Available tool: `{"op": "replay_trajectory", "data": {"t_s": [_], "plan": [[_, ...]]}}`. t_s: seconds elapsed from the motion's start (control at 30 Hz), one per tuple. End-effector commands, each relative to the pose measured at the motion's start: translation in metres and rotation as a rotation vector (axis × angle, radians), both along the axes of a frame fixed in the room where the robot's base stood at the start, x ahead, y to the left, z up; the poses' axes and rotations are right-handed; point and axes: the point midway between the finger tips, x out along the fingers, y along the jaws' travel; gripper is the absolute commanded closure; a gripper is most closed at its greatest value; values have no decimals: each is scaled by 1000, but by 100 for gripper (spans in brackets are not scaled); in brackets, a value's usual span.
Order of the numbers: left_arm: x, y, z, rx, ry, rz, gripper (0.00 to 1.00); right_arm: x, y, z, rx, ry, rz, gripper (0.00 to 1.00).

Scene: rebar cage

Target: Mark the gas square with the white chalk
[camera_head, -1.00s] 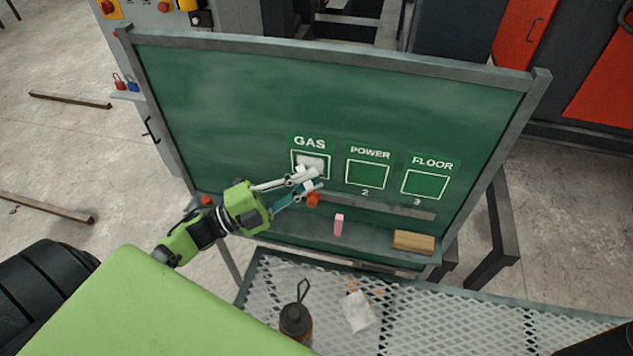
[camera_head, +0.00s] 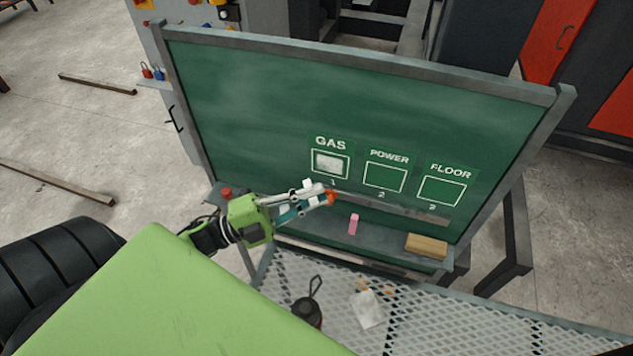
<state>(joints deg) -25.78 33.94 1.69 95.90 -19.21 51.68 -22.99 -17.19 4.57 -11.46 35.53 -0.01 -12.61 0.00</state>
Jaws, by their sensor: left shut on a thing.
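The green chalkboard (camera_head: 250,110) stands tilted in a grey frame. Its gas square (camera_head: 344,174) is at the left of a row of three and has a thick white smear filling most of its inside. My left gripper (camera_head: 324,194) is just below the gas square, in front of the ledge and apart from the square as far as I can tell. It is shut on a small piece that looks like the white chalk, mostly hidden between the fingers. An orange chalk (camera_head: 331,199) shows right at the fingertips, seemingly on the ledge behind them. My right gripper is not seen.
The ledge (camera_head: 385,237) holds a pink chalk (camera_head: 353,224), a wooden eraser (camera_head: 426,246) and a red piece (camera_head: 227,193) at its left end. The power (camera_head: 384,178) and floor (camera_head: 441,190) squares are empty.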

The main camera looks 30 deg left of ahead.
Motion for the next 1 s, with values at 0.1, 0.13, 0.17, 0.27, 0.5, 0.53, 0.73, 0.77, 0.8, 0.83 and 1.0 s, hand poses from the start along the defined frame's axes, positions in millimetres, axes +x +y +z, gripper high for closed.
{"op": "replay_trajectory", "data": {"t_s": [0.1, 0.13, 0.17, 0.27, 0.5, 0.53, 0.73, 0.77, 0.8, 0.83, 1.0], "plan": [[-8, -2, 1, -1, 0, 1, 100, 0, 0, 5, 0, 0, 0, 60], [-9, -2, 1, -1, 0, 1, 100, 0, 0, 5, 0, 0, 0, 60], [-10, -3, 1, 0, -1, 1, 100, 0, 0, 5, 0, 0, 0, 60], [-11, -3, 0, 0, -1, 1, 100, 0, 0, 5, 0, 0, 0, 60], [-12, -3, 0, -1, -1, 0, 100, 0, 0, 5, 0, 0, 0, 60], [-13, -3, 0, -1, -1, 0, 100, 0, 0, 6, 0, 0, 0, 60], [-27, -7, 1, -1, 1, 0, 100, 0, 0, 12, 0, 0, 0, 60], [-30, -8, 1, -1, 1, 1, 100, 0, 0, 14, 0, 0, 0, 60], [-34, -8, 1, -1, 2, 0, 100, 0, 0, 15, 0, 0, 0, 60], [-36, -9, 1, -1, 2, 0, 100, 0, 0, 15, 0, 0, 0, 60], [-40, -10, 0, 0, -2, 0, 100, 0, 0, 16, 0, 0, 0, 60]]}}
